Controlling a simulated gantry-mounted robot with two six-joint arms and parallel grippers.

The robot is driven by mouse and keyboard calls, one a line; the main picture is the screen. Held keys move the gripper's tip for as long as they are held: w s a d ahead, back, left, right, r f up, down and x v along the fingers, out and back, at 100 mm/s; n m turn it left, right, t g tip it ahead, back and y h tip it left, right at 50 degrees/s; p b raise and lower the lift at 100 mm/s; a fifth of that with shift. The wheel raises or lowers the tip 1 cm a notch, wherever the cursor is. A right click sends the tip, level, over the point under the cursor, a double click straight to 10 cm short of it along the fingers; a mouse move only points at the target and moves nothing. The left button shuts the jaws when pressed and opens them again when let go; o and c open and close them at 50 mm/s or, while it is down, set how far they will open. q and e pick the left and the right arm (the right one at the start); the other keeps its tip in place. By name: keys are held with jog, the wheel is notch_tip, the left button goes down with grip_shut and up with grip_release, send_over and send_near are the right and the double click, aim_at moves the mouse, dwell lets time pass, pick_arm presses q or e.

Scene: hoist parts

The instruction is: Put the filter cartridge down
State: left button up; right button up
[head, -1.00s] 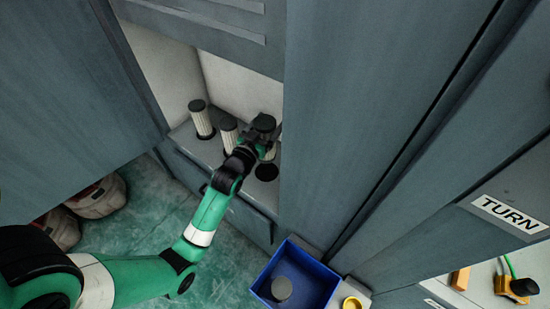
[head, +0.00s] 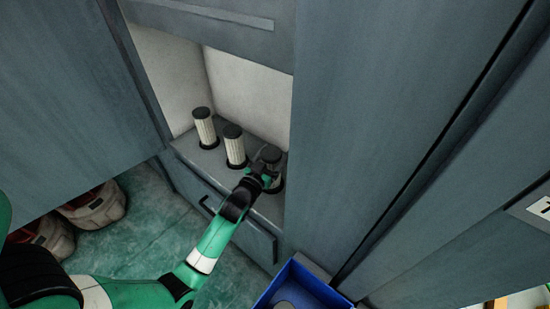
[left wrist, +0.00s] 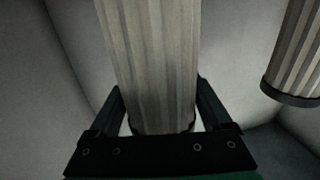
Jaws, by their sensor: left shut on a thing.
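My left gripper (head: 264,172) is shut on a pale pleated filter cartridge with a dark cap (head: 271,154), inside the cabinet niche. The held cartridge (left wrist: 150,65) stands upright between the two dark fingers in the left wrist view. It is over the right-hand round hole in the ledge (head: 210,160); part of the dark hole edge shows beside the gripper. The gripper hides its lower end in the head view, so I cannot tell whether it is fully seated. My right gripper is not in view.
Two similar cartridges, a left one (head: 205,128) and a middle one (head: 235,150), stand in holes to the left. The middle one is close to the held one. A blue bin (head: 300,285) is on the floor at the lower right. The cabinet wall (head: 350,130) bounds the niche on the right.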

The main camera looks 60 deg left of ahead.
pick_arm(q)
jog(key=shift+r, duration=0.15)
jog(key=o, duration=1.5)
jog(key=p+v, duration=0.2)
jog(key=v, duration=0.2)
jog(key=shift+s+r, duration=0.1)
send_near(268, 161)
jog(key=w+a+f, duration=0.2)
jog(key=a, duration=0.1)
jog(key=shift+w+f+p, duration=0.3)
jog(key=shift+w+f, duration=0.05)
